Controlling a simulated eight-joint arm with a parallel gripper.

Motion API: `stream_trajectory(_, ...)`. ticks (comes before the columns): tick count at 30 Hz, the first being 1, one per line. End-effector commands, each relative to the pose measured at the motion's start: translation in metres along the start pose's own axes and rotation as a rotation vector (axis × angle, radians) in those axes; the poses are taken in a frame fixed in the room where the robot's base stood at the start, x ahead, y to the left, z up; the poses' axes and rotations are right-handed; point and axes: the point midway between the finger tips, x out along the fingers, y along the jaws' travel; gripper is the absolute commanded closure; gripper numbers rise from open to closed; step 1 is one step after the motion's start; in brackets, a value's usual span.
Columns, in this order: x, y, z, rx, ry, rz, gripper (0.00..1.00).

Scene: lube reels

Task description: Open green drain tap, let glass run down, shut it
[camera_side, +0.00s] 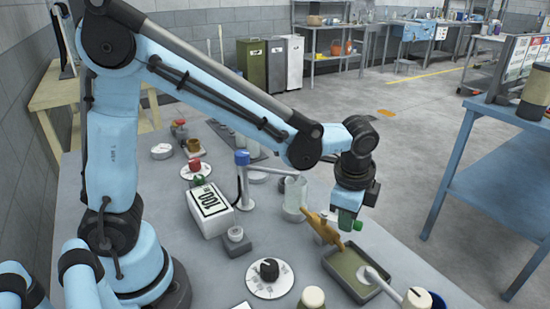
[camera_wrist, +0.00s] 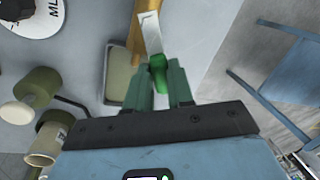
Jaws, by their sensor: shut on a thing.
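My gripper (camera_side: 348,221) points down above the far edge of a tray (camera_side: 346,284), right of a clear glass (camera_side: 296,192). In the wrist view its two dark green fingers (camera_wrist: 160,75) are closed around a bright green piece (camera_wrist: 158,68), which looks like the handle of the green drain tap. A pale flat strip (camera_wrist: 150,32) runs up from that piece. A tan wooden-looking part (camera_side: 322,226) stands left of my gripper. The glass stands upright on a round base. I cannot make out a liquid level in it or whether the tap is open.
A white box (camera_side: 209,210) marked 100 and a blue-topped post (camera_side: 242,158) stand left of the glass. A dial with a black knob (camera_side: 268,270) lies at the front. A long-handled tool (camera_side: 396,292) leans into the tray. A blue table (camera_side: 500,180) is at the right.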

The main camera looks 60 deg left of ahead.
Motion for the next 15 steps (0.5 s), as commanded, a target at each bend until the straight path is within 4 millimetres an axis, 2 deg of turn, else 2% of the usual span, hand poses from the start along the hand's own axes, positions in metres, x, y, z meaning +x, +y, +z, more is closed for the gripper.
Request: stream_trajectory(15, -0.003, 0.015, 0.004, 0.296, 0.059, 0.001, 1.00)
